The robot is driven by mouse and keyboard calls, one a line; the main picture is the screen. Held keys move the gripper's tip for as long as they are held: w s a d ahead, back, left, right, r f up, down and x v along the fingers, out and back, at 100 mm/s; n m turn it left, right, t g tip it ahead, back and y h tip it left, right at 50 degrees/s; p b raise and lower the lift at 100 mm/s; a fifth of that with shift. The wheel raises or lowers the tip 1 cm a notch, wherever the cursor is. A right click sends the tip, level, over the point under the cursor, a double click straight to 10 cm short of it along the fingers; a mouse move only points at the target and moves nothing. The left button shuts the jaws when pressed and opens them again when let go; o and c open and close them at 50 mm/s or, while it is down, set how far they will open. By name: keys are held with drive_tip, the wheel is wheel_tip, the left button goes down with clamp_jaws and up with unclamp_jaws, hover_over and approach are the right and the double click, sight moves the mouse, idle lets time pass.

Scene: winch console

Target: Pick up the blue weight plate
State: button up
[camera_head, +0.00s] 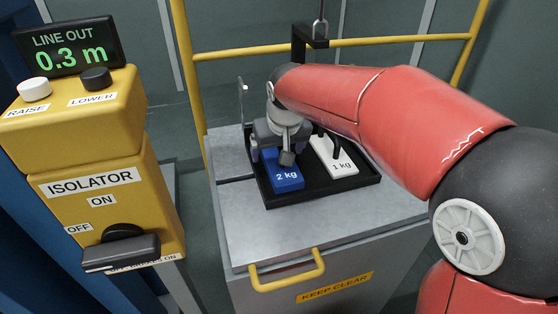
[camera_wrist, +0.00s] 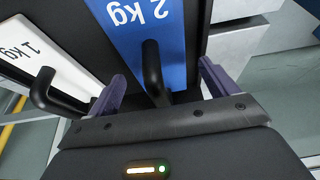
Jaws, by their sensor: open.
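The blue weight plate (camera_head: 287,178), marked 2 kg, lies in a black tray (camera_head: 322,192) on a grey cabinet. My gripper (camera_head: 270,155) is over its back part and hides some of it. In the wrist view the blue plate (camera_wrist: 150,45) carries a black handle (camera_wrist: 152,70) that stands up between my two purple fingers (camera_wrist: 160,85). The fingers are open, one on each side of the handle, with a gap to it. I cannot tell how far the fingertips reach down.
A white plate (camera_head: 335,158) marked 1 kg, with its own black handle, lies in the tray to the right. A hook (camera_head: 318,32) hangs above the tray. A yellow rail (camera_head: 400,40) runs behind. A yellow isolator box (camera_head: 110,205) stands at left.

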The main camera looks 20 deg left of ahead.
clamp_jaws()
drive_tip(key=shift+w+r, duration=0.1)
drive_tip(key=shift+r, duration=0.15)
idle(0.4)
drive_tip(key=shift+r, duration=0.1)
